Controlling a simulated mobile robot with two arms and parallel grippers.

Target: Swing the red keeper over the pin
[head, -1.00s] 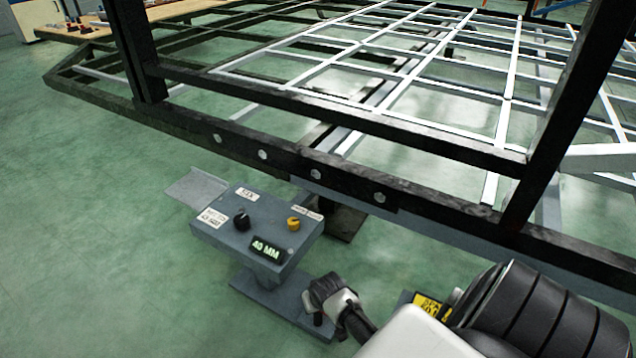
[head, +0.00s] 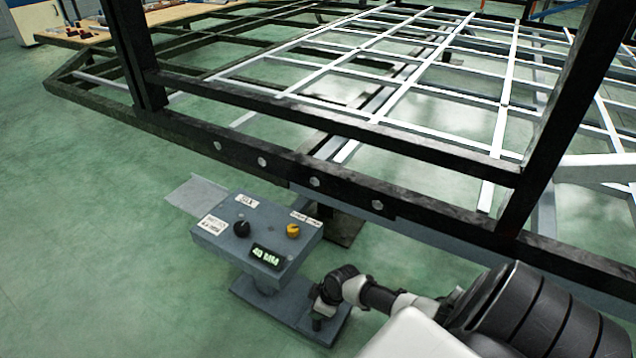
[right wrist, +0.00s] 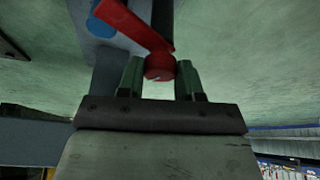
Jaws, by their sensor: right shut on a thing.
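The red keeper (right wrist: 134,24) shows as a flat bar at the top of the right wrist view. It slants from upper left down to a round red knob (right wrist: 160,67). My right gripper (right wrist: 161,74) is shut on this knob, with one dark green finger on each side. A blue round end (right wrist: 101,24), perhaps the pin, sits beside and partly behind the bar on a grey plate. I cannot tell whether they touch. In the head view my right arm reaches in from the lower right to the grey pedestal; the keeper cannot be made out there. My left gripper is out of view.
A grey control box (head: 257,232) with a black knob, a yellow knob and a "40 MM" display stands on a pedestal (head: 290,307). The dark chassis rail (head: 338,190) runs just behind it. Open green floor lies to the left.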

